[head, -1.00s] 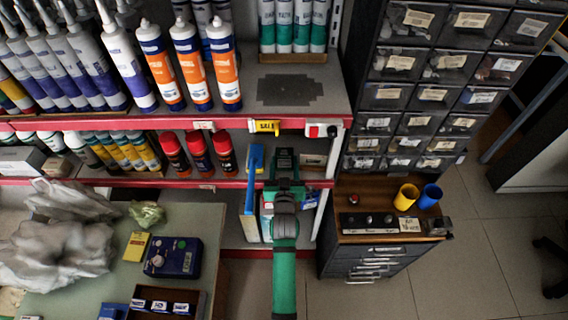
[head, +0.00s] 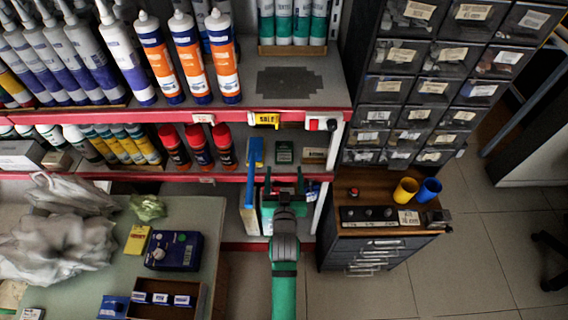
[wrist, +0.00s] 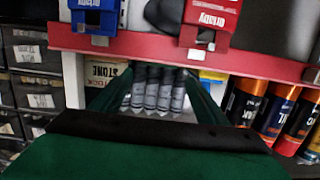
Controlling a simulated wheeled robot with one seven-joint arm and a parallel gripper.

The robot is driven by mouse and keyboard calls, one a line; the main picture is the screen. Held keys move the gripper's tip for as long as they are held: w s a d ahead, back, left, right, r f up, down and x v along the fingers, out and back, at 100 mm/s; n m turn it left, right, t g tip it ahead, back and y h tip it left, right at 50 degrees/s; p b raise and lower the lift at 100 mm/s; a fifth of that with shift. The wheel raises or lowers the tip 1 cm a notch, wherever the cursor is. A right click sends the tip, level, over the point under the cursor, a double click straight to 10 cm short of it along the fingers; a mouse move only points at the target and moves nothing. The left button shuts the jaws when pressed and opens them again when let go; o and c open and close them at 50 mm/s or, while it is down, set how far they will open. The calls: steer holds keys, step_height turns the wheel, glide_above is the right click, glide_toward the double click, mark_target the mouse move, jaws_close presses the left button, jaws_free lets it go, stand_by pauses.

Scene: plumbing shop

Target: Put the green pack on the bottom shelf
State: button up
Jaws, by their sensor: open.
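A small dark green pack (head: 284,152) sits on the middle shelf, right of a blue upright item (head: 255,153). My gripper (head: 285,178) is open, its green fingers spread apart, in front of the shelf edge and just below the pack in the head view. The pack looks clear of the fingers. In the wrist view my open gripper (wrist: 156,82) frames several grey tubes (wrist: 152,88), and I cannot make out the pack there. The bottom shelf (head: 240,245) has a red edge and is partly hidden by my arm.
Red-capped cans (head: 198,147) stand left of the pack. The shelf's white upright post (head: 334,150) and a drawer cabinet (head: 408,90) close off the right. A table (head: 195,212) with a dark blue box (head: 173,250) stands at lower left.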

steer(key=s+r, duration=0.3)
steer(key=s, duration=3.7)
steer(key=shift+g, duration=0.4)
steer(key=shift+r, duration=0.1)
steer(key=shift+w, duration=0.15)
steer(key=shift+a, duration=0.2)
